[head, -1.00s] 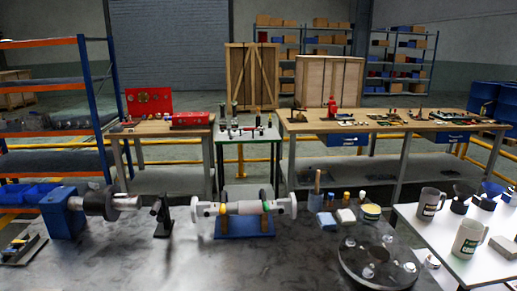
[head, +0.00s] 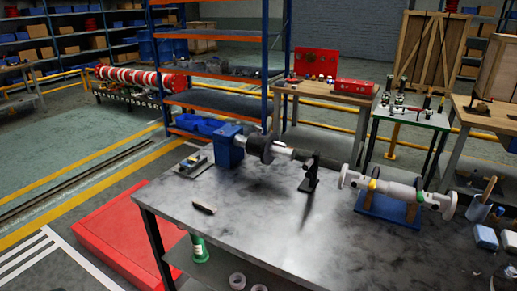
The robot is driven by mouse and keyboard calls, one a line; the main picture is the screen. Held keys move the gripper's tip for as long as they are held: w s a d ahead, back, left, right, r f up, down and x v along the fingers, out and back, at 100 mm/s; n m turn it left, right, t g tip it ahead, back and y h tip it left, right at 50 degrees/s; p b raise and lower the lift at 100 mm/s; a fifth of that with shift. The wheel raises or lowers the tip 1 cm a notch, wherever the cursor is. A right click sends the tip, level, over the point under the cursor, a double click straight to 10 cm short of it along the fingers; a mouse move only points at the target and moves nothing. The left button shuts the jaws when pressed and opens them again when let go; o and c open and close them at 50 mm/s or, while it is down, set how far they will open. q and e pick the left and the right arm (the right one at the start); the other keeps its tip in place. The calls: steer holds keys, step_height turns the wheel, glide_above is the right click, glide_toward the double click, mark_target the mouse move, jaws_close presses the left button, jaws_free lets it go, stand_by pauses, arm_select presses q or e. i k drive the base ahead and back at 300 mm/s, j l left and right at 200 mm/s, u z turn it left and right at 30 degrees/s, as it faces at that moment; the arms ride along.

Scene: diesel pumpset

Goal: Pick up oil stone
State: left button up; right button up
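No thing in view can be told as the oil stone with certainty. A small dark block with a pale edge (head: 204,208) lies alone near the left front of the grey metal-topped table (head: 265,222). Two small pale-topped, blue-sided blocks are at the table's right: one block (head: 486,237) lies behind the other, which is cut by the picture's right edge. Neither of my grippers is in the head view.
A blue block with a shaft (head: 229,146), a black stand (head: 310,174) and a white flanged shaft on a blue cradle (head: 391,212) stand along the table's back. A small tray (head: 193,163) lies at the left. The table's middle front is clear. A red platform (head: 120,222) is on the floor left.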

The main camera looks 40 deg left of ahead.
mark_target(209, 208)
steer(key=u, duration=1.55)
